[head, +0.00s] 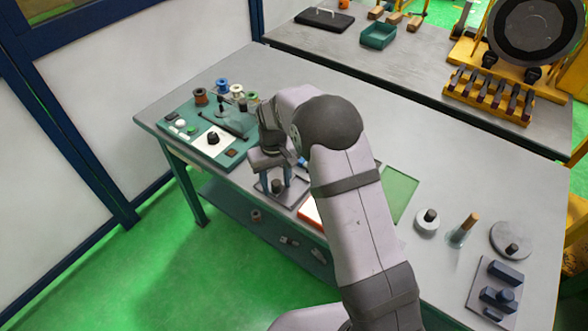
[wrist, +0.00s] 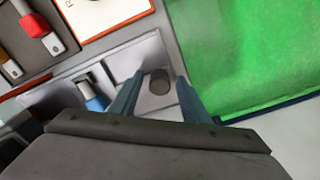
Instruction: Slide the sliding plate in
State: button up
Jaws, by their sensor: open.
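The sliding plate appears to be the flat grey plate (head: 289,196) with a dark round knob (head: 277,186), near the table's front edge. In the wrist view, the plate (wrist: 150,105) lies below my gripper (wrist: 160,77), and the knob (wrist: 159,84) stands between the two blue-grey fingers. The fingers are apart, with a gap visible on each side of the knob. In the head view, my gripper (head: 276,178) points down over the plate, one finger on each side of the knob. My arm hides part of the area right of the plate.
An orange-edged white panel (head: 310,212) lies right of the plate. A blue-and-white piece (wrist: 92,94) is left of the fingers in the wrist view. A teal board (head: 180,148) with spools and parts lies left. Green floor (wrist: 240,55) drops away beyond the table edge.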

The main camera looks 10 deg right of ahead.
aim_at(296, 169)
jog(key=shift+f, duration=0.1)
jog(key=shift+s, duration=0.1)
jog(key=c, duration=0.8)
jog(key=shift+d, duration=0.15)
jog(key=shift+w+d+f+p, duration=0.2)
jog(key=shift+w+d+p, duration=0.4)
jog(key=shift+w+d, duration=2.85)
jog(key=o, duration=0.8)
jog(key=shift+r, duration=0.1)
jog(key=shift+a, duration=0.15)
